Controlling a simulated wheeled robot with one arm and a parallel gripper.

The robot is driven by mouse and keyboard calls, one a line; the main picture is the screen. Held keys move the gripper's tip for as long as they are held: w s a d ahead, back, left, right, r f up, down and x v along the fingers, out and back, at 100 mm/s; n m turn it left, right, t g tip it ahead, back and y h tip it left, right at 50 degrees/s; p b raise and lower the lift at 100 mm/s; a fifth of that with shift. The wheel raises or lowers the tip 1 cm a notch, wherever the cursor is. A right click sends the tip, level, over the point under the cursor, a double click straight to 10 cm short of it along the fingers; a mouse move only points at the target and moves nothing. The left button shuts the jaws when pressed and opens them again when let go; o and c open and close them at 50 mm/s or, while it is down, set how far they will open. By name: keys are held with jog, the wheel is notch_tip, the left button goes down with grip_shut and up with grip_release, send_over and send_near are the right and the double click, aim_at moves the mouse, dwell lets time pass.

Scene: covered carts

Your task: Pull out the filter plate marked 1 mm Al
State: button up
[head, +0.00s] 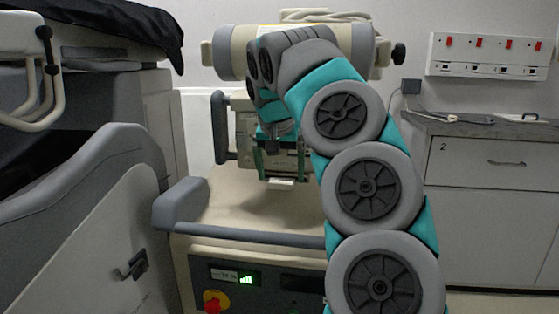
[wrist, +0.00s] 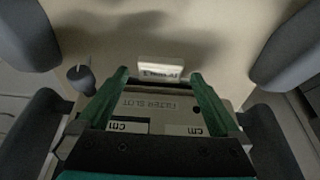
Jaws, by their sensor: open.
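The filter plate shows as a pale tab (wrist: 161,69) in the wrist view, jutting from the housing marked FILTER SLOT (wrist: 165,105). Its small upside-down label seems to read 1 mm Al. In the head view, the tab (head: 282,183) sticks out at the bottom of the housing. My gripper (wrist: 161,76) is open, with its green fingers apart. In the wrist view the tab appears between and just past the fingertips; I see no contact. In the head view, my gripper (head: 281,160) is in front of the housing. The rest of the plate is hidden inside the slot.
A beige cart top (head: 265,210) with a grey handle lies below the housing, with clear room above it. A dark knob (wrist: 81,78) is left of my fingers. A black-covered cart (head: 90,90) stands left; a cabinet (head: 490,200) stands right.

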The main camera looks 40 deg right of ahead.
jog(key=shift+w+d+f, duration=0.15)
jog(key=shift+w+f, duration=0.05)
jog(key=shift+f, duration=0.45)
jog(key=shift+c, duration=0.4)
jog(key=c, duration=1.3)
jog(key=shift+s+a+b, duration=0.65)
jog(key=shift+a+b, duration=0.15)
jog(key=shift+b, duration=0.05)
jog(key=shift+s+a, duration=0.25)
jog(key=shift+s+a+b, duration=0.45)
jog(key=shift+a+b, duration=0.05)
jog(key=shift+b, duration=0.25)
jog(key=shift+s+a, duration=0.2)
jog(key=shift+a, duration=0.05)
jog(key=shift+s+a+b, duration=1.3)
jog(key=shift+a+b, duration=0.15)
jog(key=shift+a, duration=0.1)
